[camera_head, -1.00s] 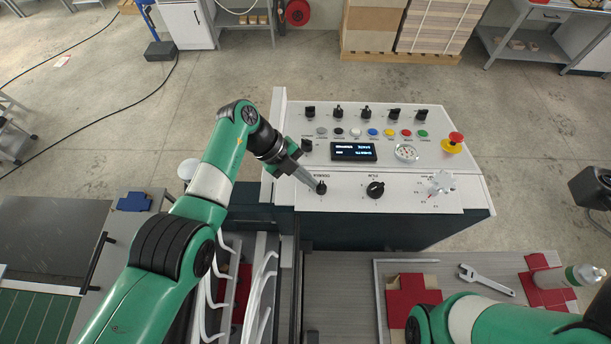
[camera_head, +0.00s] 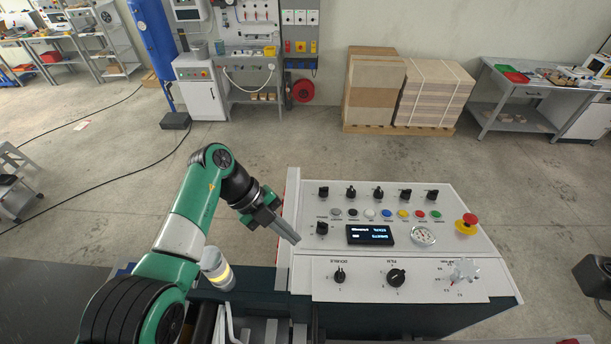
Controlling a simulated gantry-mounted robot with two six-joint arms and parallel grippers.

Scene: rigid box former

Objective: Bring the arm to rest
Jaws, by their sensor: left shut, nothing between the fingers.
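My left arm comes in from the lower left. Its gripper (camera_head: 291,236) is shut and empty, with the fingertips in front of the left edge of the control panel (camera_head: 452,227) as seen here. A black selector knob (camera_head: 322,228) is just right of the fingertips, and another black knob (camera_head: 340,275) is below and to the right. The fingers look apart from both knobs. My right gripper is not in view.
The panel carries a row of coloured buttons, a display (camera_head: 370,235), a gauge (camera_head: 422,236) and a red emergency stop (camera_head: 466,224). A signal light (camera_head: 216,270) stands beside my left arm. Stacked boards (camera_head: 433,94) are at the back. The floor behind the panel is clear.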

